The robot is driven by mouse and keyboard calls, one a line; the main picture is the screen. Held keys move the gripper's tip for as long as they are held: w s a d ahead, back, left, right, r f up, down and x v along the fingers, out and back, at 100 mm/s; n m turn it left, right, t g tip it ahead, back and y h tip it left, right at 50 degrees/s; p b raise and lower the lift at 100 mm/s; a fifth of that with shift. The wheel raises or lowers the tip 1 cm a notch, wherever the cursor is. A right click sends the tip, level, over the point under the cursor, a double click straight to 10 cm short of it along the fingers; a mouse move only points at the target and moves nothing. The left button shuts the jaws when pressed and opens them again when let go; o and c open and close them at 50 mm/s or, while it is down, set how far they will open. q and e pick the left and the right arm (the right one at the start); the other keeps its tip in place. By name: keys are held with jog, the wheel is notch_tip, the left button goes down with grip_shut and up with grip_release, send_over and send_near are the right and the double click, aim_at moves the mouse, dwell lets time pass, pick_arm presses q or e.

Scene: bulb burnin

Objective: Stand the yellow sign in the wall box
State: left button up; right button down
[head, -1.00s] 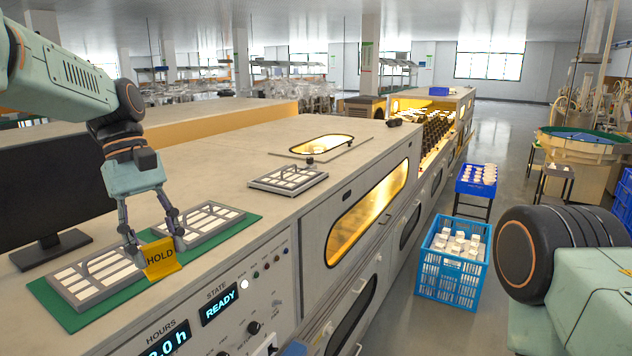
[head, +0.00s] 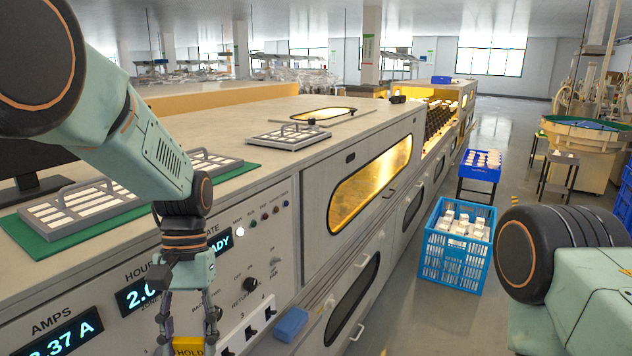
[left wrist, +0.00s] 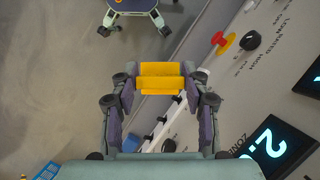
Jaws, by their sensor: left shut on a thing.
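The yellow sign (head: 188,347), with "HOLD" on it, is between the fingers of my left gripper (head: 187,335), low in front of the machine's control panel. The head view cuts off its lower part. In the left wrist view the sign (left wrist: 161,78) sits across the closed fingers, above the floor and beside the panel. A small blue open box (head: 291,325) is on the machine's front, right of the switches; it looks like the wall box. The gripper is left of it and apart from it.
The control panel carries a black knob (head: 250,284), switches and lit displays. A red button (left wrist: 222,42) shows in the left wrist view. Trays lie on the green mat (head: 50,245). A blue crate (head: 455,270) stands on the floor; the aisle beside it is clear.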

pick_arm(q)
jog(key=b+x, duration=0.6)
jog(key=x, duration=1)
jog(key=shift+s+d+f+m, duration=0.2)
jog(key=shift+s+d+m, duration=0.1)
jog(key=shift+s, duration=0.05)
jog(key=shift+s+r, duration=0.1)
